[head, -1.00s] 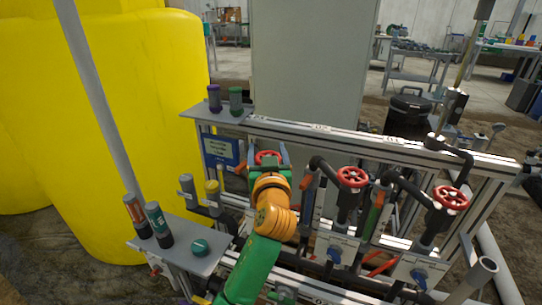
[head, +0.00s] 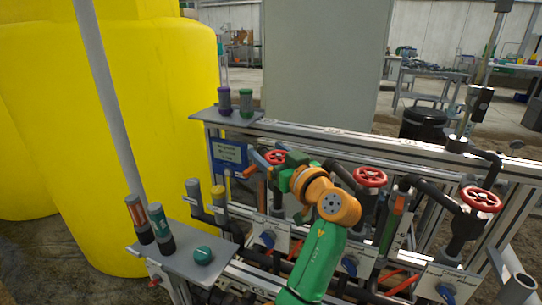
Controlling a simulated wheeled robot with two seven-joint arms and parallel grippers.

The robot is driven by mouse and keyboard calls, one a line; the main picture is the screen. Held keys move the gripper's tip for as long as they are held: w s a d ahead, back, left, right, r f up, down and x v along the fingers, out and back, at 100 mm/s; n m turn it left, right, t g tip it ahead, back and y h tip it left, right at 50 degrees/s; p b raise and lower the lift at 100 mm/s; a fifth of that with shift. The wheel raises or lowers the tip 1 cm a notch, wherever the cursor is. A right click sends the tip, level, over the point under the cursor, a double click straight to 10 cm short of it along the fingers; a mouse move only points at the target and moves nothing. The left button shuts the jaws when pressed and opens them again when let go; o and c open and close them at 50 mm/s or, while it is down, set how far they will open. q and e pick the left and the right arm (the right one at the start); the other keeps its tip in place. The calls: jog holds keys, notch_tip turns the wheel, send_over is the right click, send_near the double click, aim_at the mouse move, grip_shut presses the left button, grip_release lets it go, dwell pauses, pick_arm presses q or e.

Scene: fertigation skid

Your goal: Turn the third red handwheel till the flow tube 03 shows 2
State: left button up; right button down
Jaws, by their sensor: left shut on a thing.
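Three red handwheels stand in a row along the skid: the left one (head: 275,157), the middle one (head: 370,177) and the right one (head: 482,199). My left gripper (head: 272,162) is shut on the left handwheel, its wrist tilted and reaching in from the right of the wheel. The gripper and wrist hide part of that valve. A flow tube (head: 397,215) with green and orange colouring stands between the middle and right handwheels. Tube numbers and readings are too small to make out. My right gripper is not in view.
An aluminium frame rail (head: 360,146) runs behind the valves. Purple and green bottles (head: 235,102) stand on the upper shelf. A lower shelf (head: 185,262) holds two bottles and a teal cap (head: 203,255). A yellow tank (head: 150,120) stands at left. Blue-handled valves (head: 349,262) sit below.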

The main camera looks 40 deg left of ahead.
aim_at(278, 162)
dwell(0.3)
pick_arm(q)
jog(key=o, duration=1.3)
jog(key=shift+b+v, duration=0.55)
jog(key=shift+v, duration=2.9)
